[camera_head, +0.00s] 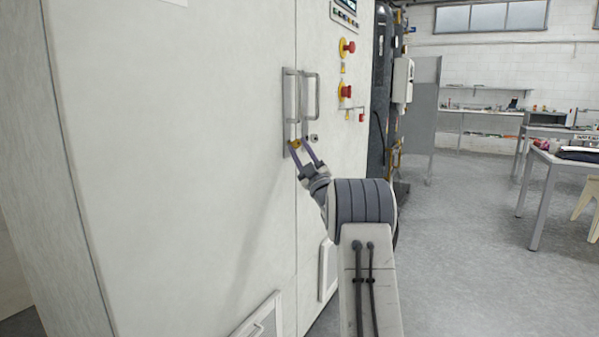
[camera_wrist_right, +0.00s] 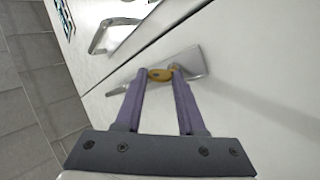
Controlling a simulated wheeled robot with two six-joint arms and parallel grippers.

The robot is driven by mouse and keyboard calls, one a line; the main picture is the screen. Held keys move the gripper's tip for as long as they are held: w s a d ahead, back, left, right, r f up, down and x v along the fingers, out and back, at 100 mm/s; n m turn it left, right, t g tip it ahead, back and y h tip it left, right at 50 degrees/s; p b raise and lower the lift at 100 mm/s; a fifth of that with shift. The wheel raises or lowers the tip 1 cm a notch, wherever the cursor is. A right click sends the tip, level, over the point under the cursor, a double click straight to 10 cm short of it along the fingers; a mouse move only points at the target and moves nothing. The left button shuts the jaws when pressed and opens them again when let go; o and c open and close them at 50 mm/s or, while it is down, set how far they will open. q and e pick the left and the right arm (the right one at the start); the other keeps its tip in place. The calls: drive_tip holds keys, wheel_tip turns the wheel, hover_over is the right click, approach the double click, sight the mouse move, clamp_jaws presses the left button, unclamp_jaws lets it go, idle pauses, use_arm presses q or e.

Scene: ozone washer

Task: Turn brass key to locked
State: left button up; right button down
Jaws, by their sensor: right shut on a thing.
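The brass key (camera_wrist_right: 160,75) sits between the two fingertips of my right gripper (camera_wrist_right: 158,82) in the right wrist view. My right gripper is shut on it. The key is in front of the metal handle plate (camera_wrist_right: 190,64). In the head view the brass key (camera_head: 296,143) shows as a small yellow spot at the lower end of the left door handle (camera_head: 290,105), with my right gripper (camera_head: 302,145) at it. The lock behind the key is hidden, and I cannot tell how far the key is turned. My left gripper is not in view.
The large white cabinet (camera_head: 180,120) fills the left. A second handle (camera_head: 309,100) is right beside the first. Grey floor (camera_head: 470,230) is clear on the right, before a table (camera_head: 565,165).

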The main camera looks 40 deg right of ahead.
drive_tip(key=n+y+b, duration=0.1)
drive_tip(key=n, duration=0.1)
drive_tip(key=n+t+y+b, duration=0.1)
drive_tip(key=y, duration=0.1)
drive_tip(key=f+n+y+b, duration=0.1)
drive_tip(key=n, duration=0.1)
drive_tip(key=shift+w+d+n, duration=0.1)
drive_tip(key=shift+d+n, duration=0.05)
drive_tip(key=shift+n, duration=0.15)
drive_tip(key=n+y, duration=0.3)
drive_tip(key=shift+d+r+y+b, duration=0.15)
drive_tip(key=shift+y+b, duration=0.15)
drive_tip(key=shift+b, duration=0.1)
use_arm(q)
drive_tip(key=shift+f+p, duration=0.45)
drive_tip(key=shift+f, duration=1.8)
use_arm(e)
drive_tip(key=shift+w+d+r+n+g+y, duration=0.1)
drive_tip(key=shift+n+g+y, duration=0.1)
drive_tip(key=shift+n+y, duration=1.4)
drive_tip(key=shift+r+n+g+y, duration=0.1)
drive_tip(key=shift+n+g+y, duration=0.1)
drive_tip(key=shift+n+y, duration=1.35)
drive_tip(key=shift+f+n+y, duration=0.1)
drive_tip(key=shift+n+y, duration=0.15)
drive_tip(key=shift+n, duration=0.3)
drive_tip(key=c, duration=0.5)
unclamp_jaws()
